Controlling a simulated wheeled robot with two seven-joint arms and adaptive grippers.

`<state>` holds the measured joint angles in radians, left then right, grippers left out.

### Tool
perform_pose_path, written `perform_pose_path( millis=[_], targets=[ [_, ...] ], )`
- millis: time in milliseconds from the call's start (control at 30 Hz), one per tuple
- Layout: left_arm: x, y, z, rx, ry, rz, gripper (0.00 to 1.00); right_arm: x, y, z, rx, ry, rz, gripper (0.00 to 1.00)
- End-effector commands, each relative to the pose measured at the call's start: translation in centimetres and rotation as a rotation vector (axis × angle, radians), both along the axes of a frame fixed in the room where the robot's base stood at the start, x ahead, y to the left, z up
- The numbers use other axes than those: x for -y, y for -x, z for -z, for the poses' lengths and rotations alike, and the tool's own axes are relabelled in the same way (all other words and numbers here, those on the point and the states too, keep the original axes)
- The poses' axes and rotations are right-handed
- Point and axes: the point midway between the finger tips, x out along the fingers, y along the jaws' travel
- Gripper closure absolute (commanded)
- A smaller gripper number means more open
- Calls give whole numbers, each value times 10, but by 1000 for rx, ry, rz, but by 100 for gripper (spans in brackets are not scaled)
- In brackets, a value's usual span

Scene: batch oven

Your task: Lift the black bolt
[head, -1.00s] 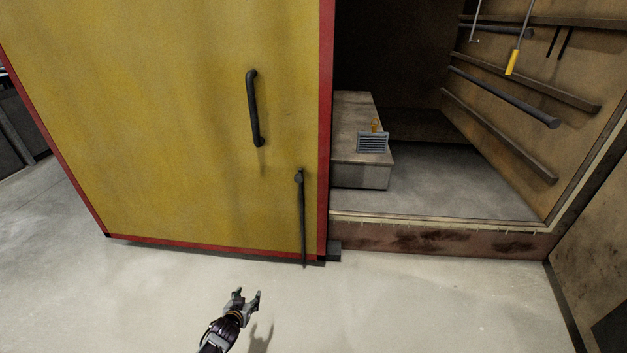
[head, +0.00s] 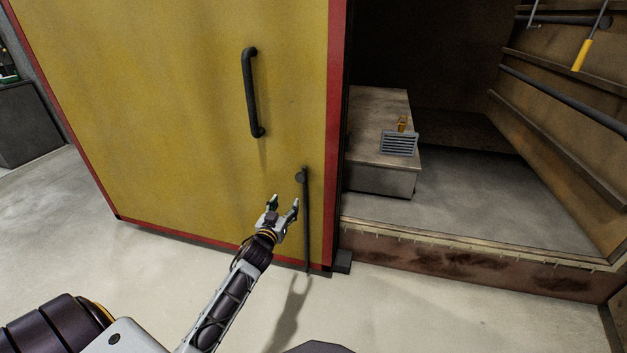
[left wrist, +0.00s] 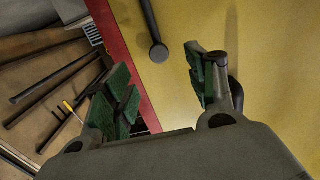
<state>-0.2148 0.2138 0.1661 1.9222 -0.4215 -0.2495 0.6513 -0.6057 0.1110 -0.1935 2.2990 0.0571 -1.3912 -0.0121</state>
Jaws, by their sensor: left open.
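The black bolt (head: 306,225) is a thin upright rod with a round knob at its top, on the lower right of the yellow door (head: 190,110). In the left wrist view the bolt (left wrist: 158,52) shows with its round knob towards the camera, between and beyond the fingers. My left gripper (head: 283,203) is open and empty, just left of the bolt's upper part in the head view. It appears apart from the bolt. In the left wrist view its green-padded fingers (left wrist: 165,88) are spread. My right gripper is not in view.
A black door handle (head: 250,92) is fixed above and left of the bolt. The door has a red edge. To its right is the open oven chamber with a grey block (head: 380,180), a small vent grille (head: 398,144) and wall rails (head: 565,95). The floor in front is clear.

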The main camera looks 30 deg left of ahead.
Motion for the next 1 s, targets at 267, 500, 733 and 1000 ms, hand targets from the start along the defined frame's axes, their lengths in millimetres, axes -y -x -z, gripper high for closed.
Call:
perform_pose_path(
  millis=[267,500,733,1000],
  targets=[
    [-2,1,-16,34,-2,-3,43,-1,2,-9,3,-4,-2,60],
    [-2,1,-16,34,-2,-3,43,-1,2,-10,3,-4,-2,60],
    [-2,-2,-16,34,-3,-2,43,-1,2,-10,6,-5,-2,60],
    [-5,-17,-15,35,-3,-2,43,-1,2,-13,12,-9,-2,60]
  ],
)
